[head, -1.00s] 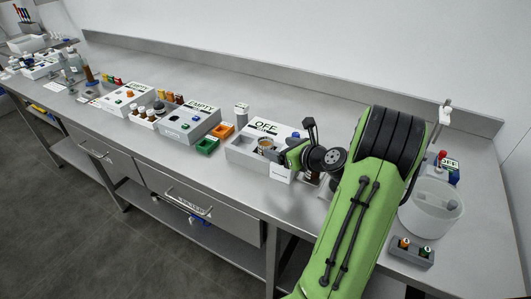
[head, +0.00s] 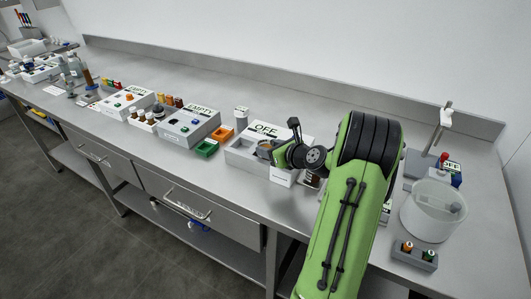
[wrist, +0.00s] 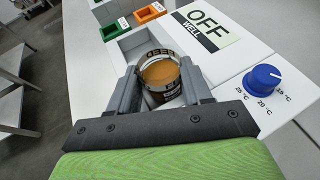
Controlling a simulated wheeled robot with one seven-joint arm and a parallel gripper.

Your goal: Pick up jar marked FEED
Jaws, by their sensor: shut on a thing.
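A round open-topped jar (wrist: 161,78) with amber-brown contents and a dark, lettered side is between my two fingers in the wrist view.
The white box has a blue dial (wrist: 262,78). Green (head: 206,149) and orange (head: 222,133) trays lie to its left, with boxes marked EMPTY (head: 190,122) beyond. A translucent tub (head: 432,212) and a small block with two vials (head: 414,255) stand at the right.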

